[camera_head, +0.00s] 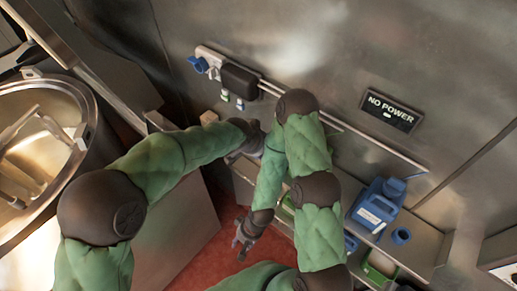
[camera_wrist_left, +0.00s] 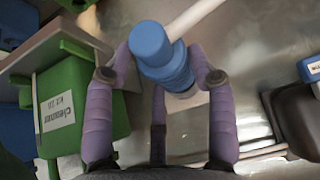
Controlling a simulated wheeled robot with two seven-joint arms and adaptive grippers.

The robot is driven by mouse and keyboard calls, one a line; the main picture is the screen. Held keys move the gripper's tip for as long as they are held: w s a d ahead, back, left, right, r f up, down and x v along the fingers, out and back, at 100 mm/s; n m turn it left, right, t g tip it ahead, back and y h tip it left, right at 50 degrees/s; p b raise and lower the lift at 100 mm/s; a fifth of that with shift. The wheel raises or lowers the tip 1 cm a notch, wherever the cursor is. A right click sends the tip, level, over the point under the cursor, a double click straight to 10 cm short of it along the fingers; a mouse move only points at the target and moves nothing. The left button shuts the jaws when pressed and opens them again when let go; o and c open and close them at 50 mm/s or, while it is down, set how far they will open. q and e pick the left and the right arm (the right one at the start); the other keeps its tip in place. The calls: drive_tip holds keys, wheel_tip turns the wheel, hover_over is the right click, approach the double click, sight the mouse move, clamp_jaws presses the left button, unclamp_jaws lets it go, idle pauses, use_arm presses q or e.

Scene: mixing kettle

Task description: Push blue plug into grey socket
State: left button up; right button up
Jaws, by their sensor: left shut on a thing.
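My left gripper (camera_wrist_left: 160,80) is shut on the blue plug (camera_wrist_left: 158,52) in the left wrist view, with its purple fingers around the plug's ribbed body. A white cable leads from the plug to the upper right. In the head view my left wrist reaches to the middle, and the fingers and plug are hidden behind my right arm. My right gripper (camera_head: 241,243) hangs over the red floor with its fingers apart and nothing visible in it. I cannot surely pick out the grey socket; a dark box (camera_head: 239,80) with small connectors under it is on the wall.
A blue connector (camera_head: 198,65) sits at the wall rail's left end. A green labelled box (camera_wrist_left: 80,110) is close left of my left gripper. A kettle (camera_head: 40,150) stands left.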

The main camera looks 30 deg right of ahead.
use_arm(q)
drive_tip(key=shift+d, duration=0.25)
drive_tip(key=shift+b, duration=0.45)
drive_tip(key=shift+w+d+r, duration=0.1)
drive_tip(key=shift+d, duration=0.05)
idle(0.3)
drive_tip(key=shift+w+d, duration=0.25)
drive_tip(key=shift+d, duration=0.35)
drive_tip(key=shift+w+d, duration=0.25)
drive_tip(key=shift+d, duration=0.3)
drive_tip(key=shift+w+d, duration=0.1)
drive_tip(key=shift+d, duration=0.15)
drive_tip(key=shift+w+d, duration=0.1)
drive_tip(key=shift+d, duration=0.1)
idle(0.3)
drive_tip(key=o, duration=1.6)
